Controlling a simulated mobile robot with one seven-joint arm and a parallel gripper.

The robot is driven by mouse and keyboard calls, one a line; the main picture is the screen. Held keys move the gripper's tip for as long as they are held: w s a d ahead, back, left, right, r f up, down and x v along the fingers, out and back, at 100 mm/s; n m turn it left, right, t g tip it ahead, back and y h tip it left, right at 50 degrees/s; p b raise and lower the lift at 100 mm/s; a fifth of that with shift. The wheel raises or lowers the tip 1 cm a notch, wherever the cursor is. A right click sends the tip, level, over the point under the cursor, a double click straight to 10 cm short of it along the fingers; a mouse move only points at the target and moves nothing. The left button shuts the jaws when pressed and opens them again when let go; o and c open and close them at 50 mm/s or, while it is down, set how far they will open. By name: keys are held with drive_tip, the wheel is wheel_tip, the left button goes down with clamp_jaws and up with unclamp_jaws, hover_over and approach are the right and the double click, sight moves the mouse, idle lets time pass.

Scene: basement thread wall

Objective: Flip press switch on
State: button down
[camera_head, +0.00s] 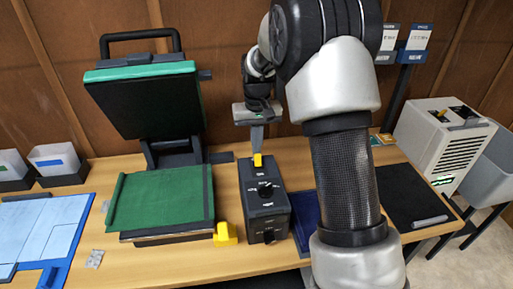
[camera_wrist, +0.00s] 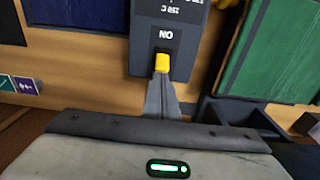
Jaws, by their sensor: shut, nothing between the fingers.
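The press is a heat press with a dark raised upper plate (camera_head: 148,100) edged in green and a flat green lower bed (camera_head: 160,200). A dark grey control box (camera_head: 264,222) stands to the right of the bed, with a black dial on its face. A yellow switch lever (camera_head: 257,160) is at the box's far end; in the wrist view the yellow lever (camera_wrist: 162,62) is by the label ON. My gripper (camera_head: 257,149) is shut, pointing down at the lever with nothing held. In the wrist view its fingertips (camera_wrist: 161,80) are at the lever; I cannot tell whether they touch.
A yellow block (camera_head: 225,234) sits by the bed's front right corner. A light blue board (camera_head: 42,235) lies on the left of the wooden table. A dark blue tray (camera_head: 304,216) is right of the control box, partly behind my arm. A beige machine (camera_head: 438,140) stands far right.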

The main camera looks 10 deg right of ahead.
sight(258, 154)
drive_tip(key=shift+s+f+b, duration=0.1)
drive_tip(key=shift+s+b, duration=0.05)
drive_tip(key=shift+b, duration=0.35)
drive_tip(key=s+t+b, duration=0.1)
drive_tip(key=b, duration=0.3)
drive_tip(key=s+t+b, duration=0.1)
drive_tip(key=t+b, duration=0.1)
drive_tip(key=b, duration=0.1)
drive_tip(key=shift+f+t+b, duration=0.15)
drive_tip(key=shift+t+b, duration=0.15)
drive_tip(key=shift+b, duration=0.05)
drive_tip(key=shift+s+t+b, duration=0.2)
drive_tip(key=shift+t+b, duration=0.1)
drive_tip(key=shift+b, duration=0.55)
drive_tip(key=shift+s+r+t+b, duration=0.15)
drive_tip(key=shift+r+t+b, duration=0.15)
drive_tip(key=shift+r+b, duration=0.05)
drive_tip(key=shift+r+p, duration=0.3)
drive_tip(key=shift+p, duration=0.1)
drive_tip(key=shift+w+f, duration=0.5)
drive_tip(key=shift+w, duration=0.3)
drive_tip(key=shift+r, duration=0.1)
